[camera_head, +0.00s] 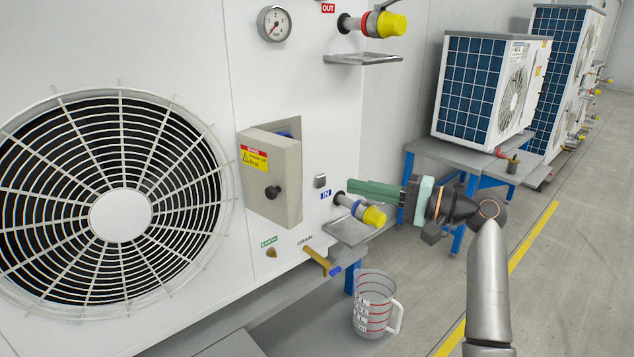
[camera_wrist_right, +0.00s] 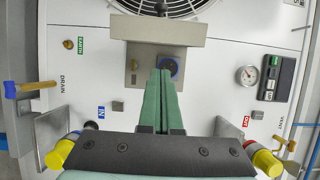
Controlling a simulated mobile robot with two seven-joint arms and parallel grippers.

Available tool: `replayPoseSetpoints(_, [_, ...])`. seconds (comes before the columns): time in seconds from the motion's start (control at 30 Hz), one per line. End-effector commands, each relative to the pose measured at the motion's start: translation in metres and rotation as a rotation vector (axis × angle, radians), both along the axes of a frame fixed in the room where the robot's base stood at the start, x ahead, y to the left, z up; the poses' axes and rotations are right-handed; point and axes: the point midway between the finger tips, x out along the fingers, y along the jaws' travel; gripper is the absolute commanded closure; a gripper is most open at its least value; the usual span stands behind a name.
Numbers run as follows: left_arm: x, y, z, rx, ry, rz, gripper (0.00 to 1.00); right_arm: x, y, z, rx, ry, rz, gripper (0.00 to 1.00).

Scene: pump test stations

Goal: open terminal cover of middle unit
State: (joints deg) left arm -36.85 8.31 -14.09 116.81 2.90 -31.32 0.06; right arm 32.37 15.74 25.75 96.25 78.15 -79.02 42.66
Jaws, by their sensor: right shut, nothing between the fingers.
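The beige terminal cover (camera_head: 252,178) of the near white unit (camera_head: 300,60) carries a warning label and a dark knob. It stands out from the wall, at least partly open, with a blue part showing behind its top edge. In the right wrist view the cover (camera_wrist_right: 150,28) is on the fan side of a beige recess with a round blue part (camera_wrist_right: 168,67). My right gripper (camera_head: 352,187) has green fingers, shut and empty, to the right of the cover and apart from it. In the wrist view its fingertips (camera_wrist_right: 165,72) point at the recess. My left gripper is out of view.
A yellow-capped inlet valve (camera_head: 372,215) is just below my right gripper, with a small metal shelf (camera_head: 347,232). A drain tap (camera_head: 320,260) and a measuring jug (camera_head: 372,305) are lower. Further units (camera_head: 490,85) stand behind at the right. The floor at right is clear.

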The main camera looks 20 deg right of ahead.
Motion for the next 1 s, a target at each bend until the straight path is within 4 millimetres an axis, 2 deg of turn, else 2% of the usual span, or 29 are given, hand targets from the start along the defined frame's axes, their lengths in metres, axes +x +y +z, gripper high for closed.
replayPoseSetpoints(0.17, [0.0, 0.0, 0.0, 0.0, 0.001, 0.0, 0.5, 0.016, 0.018, 0.001, 0.003, 0.0, 0.004, 1.0])
replayPoseSetpoints(0.53, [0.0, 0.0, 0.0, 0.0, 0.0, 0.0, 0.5, 0.073, 0.073, 0.0, 0.002, 0.002, 0.005, 1.0])
replayPoseSetpoints(0.6, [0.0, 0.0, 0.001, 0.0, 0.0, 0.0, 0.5, 0.064, 0.082, -0.001, -0.001, 0.002, 0.003, 1.0])
replayPoseSetpoints(0.8, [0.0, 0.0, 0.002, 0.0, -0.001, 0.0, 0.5, 0.053, 0.099, -0.001, 0.001, 0.002, 0.002, 1.0])
replayPoseSetpoints(1.0, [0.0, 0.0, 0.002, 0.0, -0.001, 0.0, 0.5, 0.05, 0.103, -0.001, -0.001, 0.004, 0.001, 1.0])
